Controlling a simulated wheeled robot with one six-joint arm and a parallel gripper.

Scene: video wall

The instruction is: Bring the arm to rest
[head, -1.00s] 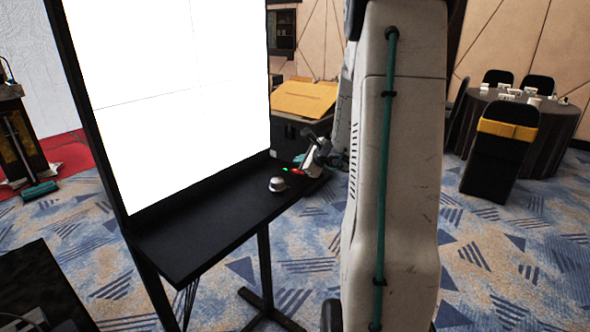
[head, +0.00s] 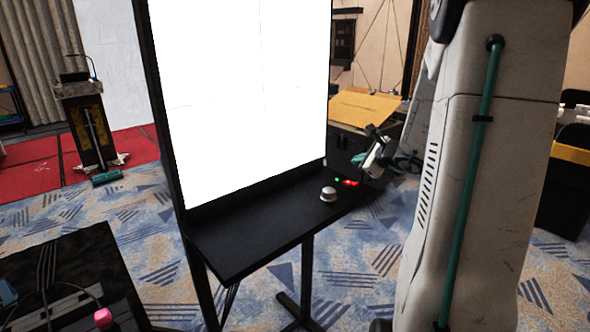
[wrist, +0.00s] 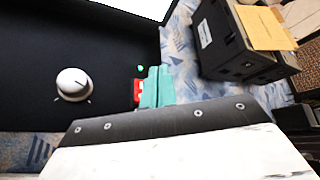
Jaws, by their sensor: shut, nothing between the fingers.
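My gripper (head: 372,162) is at the right end of a black shelf (head: 240,240) below a bright white screen (head: 245,95). In the wrist view its teal fingers (wrist: 157,88) are together with nothing between them. A silver-white knob (head: 328,194) stands on the shelf, left of the gripper; it also shows in the wrist view (wrist: 73,84). A green light (head: 337,180) and red buttons (head: 350,183) sit close to the gripper. The fingers partly cover the red part (wrist: 137,92) in the wrist view. I cannot tell whether they touch the panel.
A dark case with a yellow-brown top (head: 365,107) stands behind the gripper. A lectern (head: 92,125) stands at the far left. A black table with cables (head: 75,275) is at the lower left. Patterned carpet (head: 360,265) is open in front of the shelf.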

